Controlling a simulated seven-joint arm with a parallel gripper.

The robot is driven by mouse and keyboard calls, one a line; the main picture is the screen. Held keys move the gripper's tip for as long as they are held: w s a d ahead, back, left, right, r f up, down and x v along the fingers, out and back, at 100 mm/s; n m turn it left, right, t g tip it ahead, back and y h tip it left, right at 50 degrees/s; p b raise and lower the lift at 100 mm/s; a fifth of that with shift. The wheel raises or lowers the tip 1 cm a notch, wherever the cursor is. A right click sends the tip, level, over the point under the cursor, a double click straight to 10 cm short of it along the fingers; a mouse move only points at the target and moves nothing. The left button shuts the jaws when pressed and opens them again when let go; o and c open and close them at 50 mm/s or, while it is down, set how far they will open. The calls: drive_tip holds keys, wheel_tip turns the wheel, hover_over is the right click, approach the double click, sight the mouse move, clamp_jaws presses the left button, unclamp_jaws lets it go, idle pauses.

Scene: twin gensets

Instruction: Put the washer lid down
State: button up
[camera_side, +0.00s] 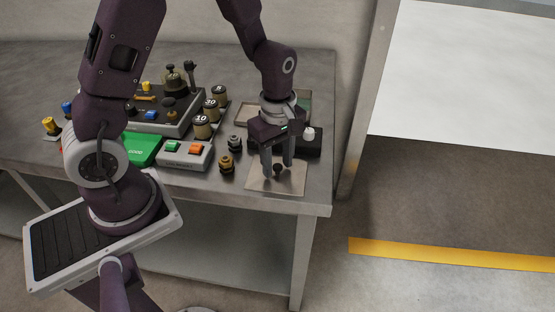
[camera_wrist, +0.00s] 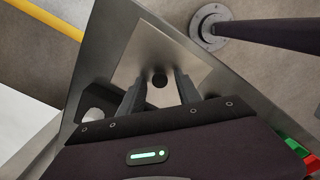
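The washer lid (camera_side: 293,184) is a thin, flat, pale metal square with a dark round knob (camera_side: 277,171) at its middle. It appears to lie flat near the table's front right corner. In the wrist view the lid (camera_wrist: 160,46) is ahead of my fingers, with its knob (camera_wrist: 160,81) between them. My gripper (camera_side: 277,170) points down over the lid, its two fingers on either side of the knob. In the wrist view my gripper (camera_wrist: 159,77) shows a gap between each fingertip and the knob, so it looks open. Part of the lid is hidden behind the fingers.
A dark box with a white knob (camera_side: 309,133) stands just behind my gripper. Small dark and brass cylinders (camera_side: 227,163) and a grey box with green and orange buttons (camera_side: 185,155) stand to the left. The table's (camera_side: 316,200) front and right edges are close to the lid.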

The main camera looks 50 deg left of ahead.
sight(278, 166)
wheel_tip(278, 166, up, 12)
drive_tip(key=s+r+m+t, duration=0.2)
drive_tip(key=s+r+m, duration=0.2)
drive_tip(key=s+m, duration=0.4)
drive_tip(key=s+d+r+m+t, duration=0.1)
drive_tip(key=s+r+m+t, duration=0.2)
drive_tip(key=s+r+m, duration=0.2)
drive_tip(key=s+m, duration=0.3)
drive_tip(key=m, duration=0.2)
drive_tip(key=shift+s+r+t, duration=0.15)
drive_tip(key=shift+r+t, duration=0.1)
drive_tip(key=shift+t, duration=0.05)
